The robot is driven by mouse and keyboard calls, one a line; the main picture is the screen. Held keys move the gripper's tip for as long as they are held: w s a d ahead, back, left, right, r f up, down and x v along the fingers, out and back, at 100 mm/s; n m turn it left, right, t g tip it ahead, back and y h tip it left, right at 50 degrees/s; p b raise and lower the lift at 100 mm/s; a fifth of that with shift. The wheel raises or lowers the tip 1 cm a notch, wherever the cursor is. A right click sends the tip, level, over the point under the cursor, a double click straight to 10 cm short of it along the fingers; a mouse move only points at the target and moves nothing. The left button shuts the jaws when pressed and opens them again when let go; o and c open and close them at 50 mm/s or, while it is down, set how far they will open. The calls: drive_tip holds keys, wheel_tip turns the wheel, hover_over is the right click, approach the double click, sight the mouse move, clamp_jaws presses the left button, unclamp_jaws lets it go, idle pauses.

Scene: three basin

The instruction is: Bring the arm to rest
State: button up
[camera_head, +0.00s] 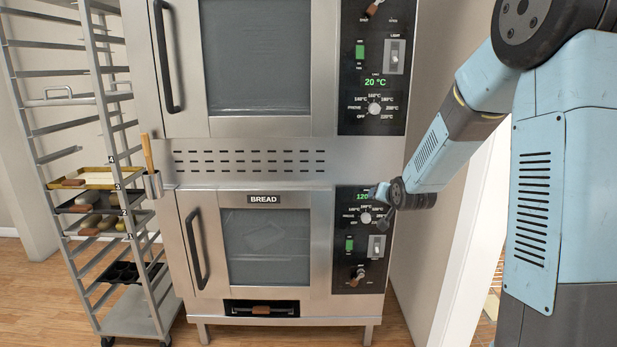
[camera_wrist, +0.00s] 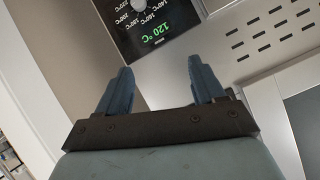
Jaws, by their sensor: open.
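My blue-grey arm (camera_head: 470,110) reaches from the right side of the head view toward the lower oven. My gripper (camera_head: 378,192) is in front of the lower oven's control panel (camera_head: 350,270), near its display, and partly covers it. In the wrist view the two dark blue fingers of my gripper (camera_wrist: 160,88) stand well apart, with nothing between them. The panel's green display in the wrist view (camera_wrist: 155,32) reads 120 °C and lies beyond the fingertips. I cannot tell whether the gripper touches the panel.
The upper oven (camera_head: 260,60) shows 20 °C, and both oven doors are closed. A tall rack (camera_head: 75,130) with several trays stands on the left. A wooden-handled tool (camera_head: 148,155) sits in a holder beside the ovens. Wooden floor (camera_head: 35,300) shows in front.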

drive_tip(key=s+r+n+g, duration=0.1)
drive_tip(key=s+r, duration=0.3)
drive_tip(key=s, duration=0.9)
drive_tip(key=s+r+n+g, duration=0.1)
drive_tip(key=s+r+g, duration=0.2)
drive_tip(key=s, duration=1)
drive_tip(key=s+r+n+g, duration=0.1)
drive_tip(key=s+r, duration=0.4)
drive_tip(key=s, duration=0.9)
drive_tip(key=shift+d+g+h, duration=0.4)
drive_tip(key=shift+d+g, duration=0.05)
drive_tip(key=shift+g, duration=0.35)
drive_tip(key=shift+r, duration=0.1)
